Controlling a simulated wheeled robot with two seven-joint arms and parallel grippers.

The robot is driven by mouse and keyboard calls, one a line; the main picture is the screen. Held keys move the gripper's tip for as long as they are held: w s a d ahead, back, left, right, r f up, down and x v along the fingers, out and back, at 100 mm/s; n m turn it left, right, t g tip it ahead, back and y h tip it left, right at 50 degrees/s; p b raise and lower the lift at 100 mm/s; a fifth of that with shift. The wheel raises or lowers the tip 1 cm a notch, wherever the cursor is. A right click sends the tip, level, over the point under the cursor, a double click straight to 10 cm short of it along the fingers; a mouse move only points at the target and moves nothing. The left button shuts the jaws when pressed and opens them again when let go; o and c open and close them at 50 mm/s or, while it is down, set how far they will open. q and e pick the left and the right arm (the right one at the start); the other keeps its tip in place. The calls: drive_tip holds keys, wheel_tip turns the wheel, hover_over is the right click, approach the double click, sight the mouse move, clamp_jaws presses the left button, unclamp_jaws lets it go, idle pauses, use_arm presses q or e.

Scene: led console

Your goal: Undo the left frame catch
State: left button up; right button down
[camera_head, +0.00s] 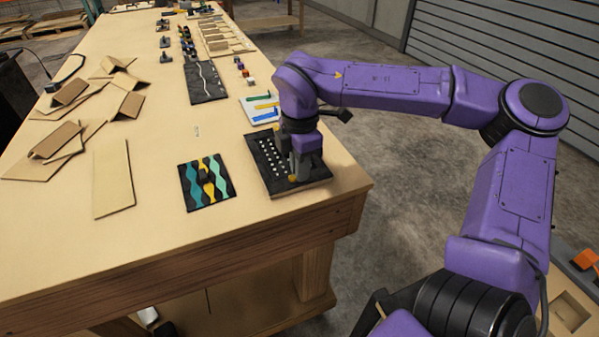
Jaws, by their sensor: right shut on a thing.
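The LED console (264,173) is a dark panel with rows of white dots on a wooden base, near the table's front right corner. My right gripper (295,172) points down over the panel's right part, with its jaws shut on a small part there. A small yellowish piece (292,179) shows at its fingertips. The gripper hides part of the panel, and I cannot make out which catch is at the jaws or whether it is fastened. My left gripper is not in view.
A dark board with coloured wavy strips (219,178) lies left of the console. A white board with coloured bars (262,108) lies behind it. Cardboard pieces (113,177) cover the table's left. The table (150,235) is clear in front, and its right edge is close to the console.

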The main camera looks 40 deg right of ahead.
drive_tip(key=shift+m+b, duration=0.3)
drive_tip(key=shift+m, duration=0.1)
drive_tip(key=shift+r, duration=0.1)
drive_tip(key=c, duration=1.1)
unclamp_jaws()
drive_tip(key=shift+s+d, duration=0.1)
drive_tip(key=shift+c, duration=0.2)
drive_tip(key=shift+r, duration=0.2)
wheel_tip(320, 180, up, 10)
drive_tip(key=shift+b, duration=0.45)
